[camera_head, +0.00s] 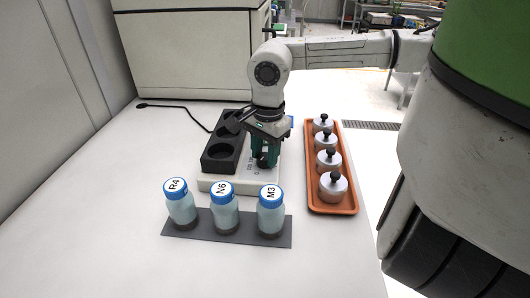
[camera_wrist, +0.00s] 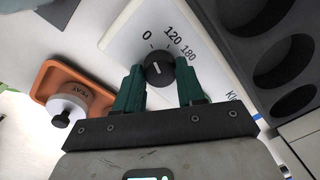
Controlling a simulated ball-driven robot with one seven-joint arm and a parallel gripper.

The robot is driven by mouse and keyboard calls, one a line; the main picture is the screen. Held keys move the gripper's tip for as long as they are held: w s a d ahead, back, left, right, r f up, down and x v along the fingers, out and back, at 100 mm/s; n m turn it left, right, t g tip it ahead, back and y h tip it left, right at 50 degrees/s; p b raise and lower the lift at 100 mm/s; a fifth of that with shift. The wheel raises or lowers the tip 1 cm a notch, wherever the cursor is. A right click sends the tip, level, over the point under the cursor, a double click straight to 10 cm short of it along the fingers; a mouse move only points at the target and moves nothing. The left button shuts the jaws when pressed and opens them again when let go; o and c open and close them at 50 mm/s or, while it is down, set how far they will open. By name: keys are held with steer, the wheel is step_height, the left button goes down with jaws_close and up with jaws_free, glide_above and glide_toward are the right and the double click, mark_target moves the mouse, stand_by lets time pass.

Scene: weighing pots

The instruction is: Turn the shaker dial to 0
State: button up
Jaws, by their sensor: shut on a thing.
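The shaker (camera_head: 232,185) is a white slab on the table with a black holder on its left part. Its round black dial (camera_wrist: 159,69) has a white mark, with printed labels 0, 120 and 180 around its edge. I cannot tell for sure which label the mark points at. My gripper (camera_wrist: 160,82) has its two green fingers on either side of the dial and is shut on it. In the head view my gripper (camera_head: 265,152) reaches down over the right part of the shaker, and the dial (camera_head: 263,162) is partly hidden between the fingers.
An orange tray (camera_head: 345,208) with several lidded metal pots stands right of the shaker. Three blue-capped bottles, R4 (camera_head: 181,208), N6 (camera_head: 223,212) and M3 (camera_head: 270,215), stand in front on a dark grey mat (camera_head: 203,232). A large white machine (camera_head: 190,50) is behind.

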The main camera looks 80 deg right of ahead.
steer(key=o, duration=1)
steer(key=shift+o, duration=0.2)
steer(key=shift+r, duration=0.1)
step_height(320, 180, up, 11)
steer(key=p, duration=0.1)
steer(key=shift+s+a+f, duration=0.15)
steer(key=shift+s+f, duration=0.05)
steer(key=shift+s, duration=0.05)
steer(key=shift+s, duration=0.1)
